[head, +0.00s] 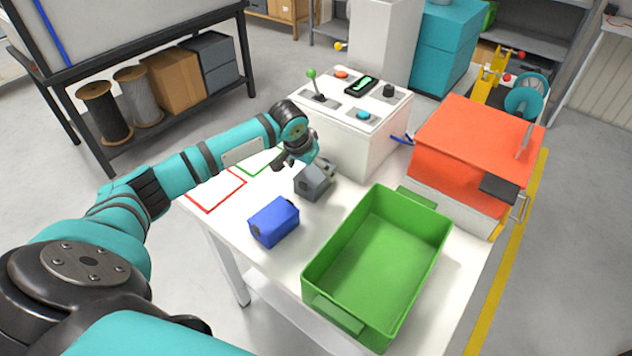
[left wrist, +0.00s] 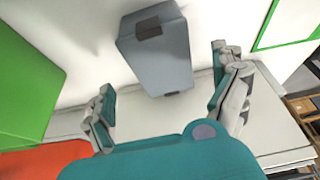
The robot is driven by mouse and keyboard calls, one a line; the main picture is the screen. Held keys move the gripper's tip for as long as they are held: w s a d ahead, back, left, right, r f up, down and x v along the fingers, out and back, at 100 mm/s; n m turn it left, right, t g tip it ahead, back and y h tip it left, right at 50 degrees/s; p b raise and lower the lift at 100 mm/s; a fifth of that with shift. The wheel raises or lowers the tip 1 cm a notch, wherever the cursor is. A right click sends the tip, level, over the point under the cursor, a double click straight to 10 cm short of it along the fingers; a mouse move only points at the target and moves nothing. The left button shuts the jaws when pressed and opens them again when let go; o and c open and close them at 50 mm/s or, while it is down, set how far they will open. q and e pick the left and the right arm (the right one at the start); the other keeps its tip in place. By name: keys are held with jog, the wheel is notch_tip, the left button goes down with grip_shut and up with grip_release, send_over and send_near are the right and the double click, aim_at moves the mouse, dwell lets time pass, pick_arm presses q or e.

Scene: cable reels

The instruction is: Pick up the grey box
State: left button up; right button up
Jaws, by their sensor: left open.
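The grey box (head: 314,181) stands on the white table, between the blue box (head: 273,221) and the white control box (head: 351,122). My left gripper (head: 311,165) is at the grey box in the head view and covers part of its top. In the left wrist view the grey box (left wrist: 157,52) lies ahead of my left gripper (left wrist: 166,92), whose two fingers are spread wide. The box's near end is roughly between the fingertips, with visible gaps on both sides. My right gripper is not in view.
A green bin (head: 371,269) stands empty on the table (head: 205,217), right of the blue box. A red and a green outline mark the table's left side. An orange-lidded case (head: 479,140) stands at the right. A shelf with cable reels stands at the back left.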

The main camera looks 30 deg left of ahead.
aim_at(314, 173)
pick_arm(q)
jog(key=shift+p+x, duration=0.4)
jog(key=shift+x, duration=2.3)
jog(key=shift+a+r, duration=0.1)
jog(key=shift+a, duration=0.05)
jog(key=c, duration=1.3)
